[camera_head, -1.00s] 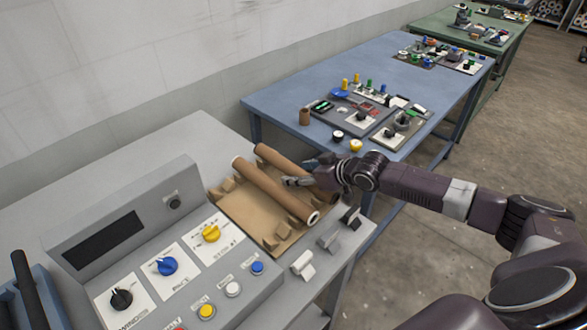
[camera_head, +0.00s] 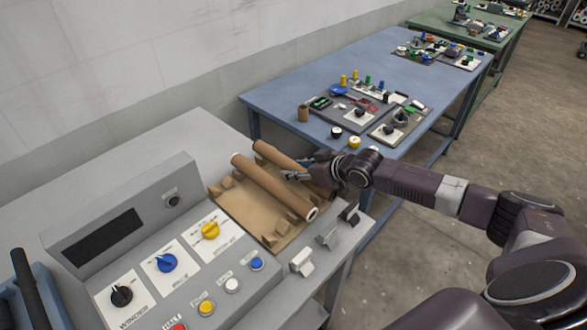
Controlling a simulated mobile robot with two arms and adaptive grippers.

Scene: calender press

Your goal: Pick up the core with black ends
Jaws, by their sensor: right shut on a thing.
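Two brown cardboard cores lie side by side on a tan cradle (camera_head: 238,203) on the grey bench. The near core (camera_head: 270,184) shows a pale ring with a dark middle at its right end. The far core (camera_head: 276,155) lies behind it, and its right part is hidden by my right gripper. Its end colour cannot be made out. My right gripper (camera_head: 303,174) comes in from the right and is shut on the far core, near its right half. The core still lies low, close to the cradle. My left gripper is not in view.
A grey control panel (camera_head: 150,255) with knobs and buttons stands left of the cradle. Small grey brackets (camera_head: 302,262) stand on the bench's front edge.

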